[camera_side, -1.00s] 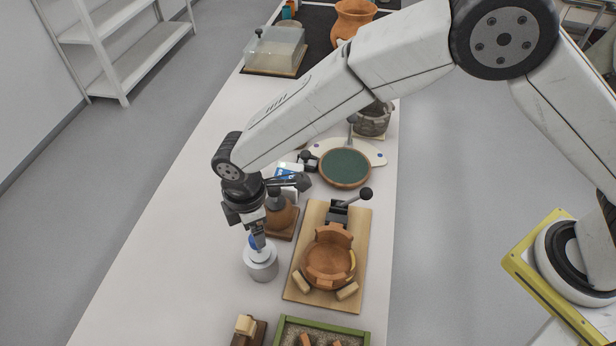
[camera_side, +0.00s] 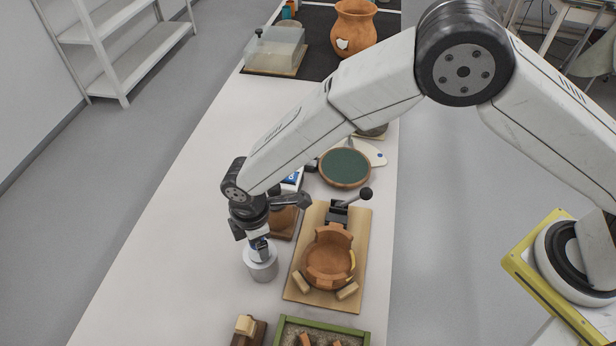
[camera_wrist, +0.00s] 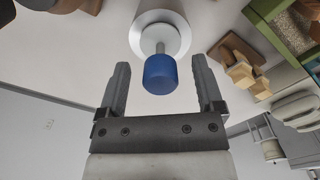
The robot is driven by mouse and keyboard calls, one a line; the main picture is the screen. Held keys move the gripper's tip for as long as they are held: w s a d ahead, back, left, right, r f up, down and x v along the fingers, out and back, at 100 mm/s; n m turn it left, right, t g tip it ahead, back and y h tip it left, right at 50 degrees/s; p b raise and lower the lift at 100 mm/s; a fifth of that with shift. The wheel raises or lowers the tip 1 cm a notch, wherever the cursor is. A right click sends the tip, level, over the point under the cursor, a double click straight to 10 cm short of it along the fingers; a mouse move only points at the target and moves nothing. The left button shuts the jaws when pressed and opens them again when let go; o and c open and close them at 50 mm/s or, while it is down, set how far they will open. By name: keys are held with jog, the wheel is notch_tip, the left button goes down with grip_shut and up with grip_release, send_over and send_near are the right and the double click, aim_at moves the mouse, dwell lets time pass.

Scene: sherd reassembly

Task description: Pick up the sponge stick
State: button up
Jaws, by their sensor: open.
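The sponge stick (camera_wrist: 160,74) has a blue head on a thin pale stem and stands in a white round holder (camera_wrist: 148,20). In the side view the holder (camera_side: 261,266) stands on the table left of the wooden board, and my gripper mostly hides the blue head. My gripper (camera_wrist: 164,82) is open in the wrist view. The blue head lies between its two fingers, with a gap on each side. In the side view my gripper (camera_side: 259,247) is directly over the holder.
A wooden board (camera_side: 318,218) with a partly rebuilt clay bowl (camera_side: 328,260) is close on the right. A small wooden block stand (camera_side: 247,328) and a green-framed tray (camera_side: 325,325) are in front. The table's left side is clear.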

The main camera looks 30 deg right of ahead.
jog(key=c, duration=1)
jog(key=shift+r, duration=0.15)
jog(key=shift+r, duration=4.9)
jog(key=shift+s+d, duration=0.1)
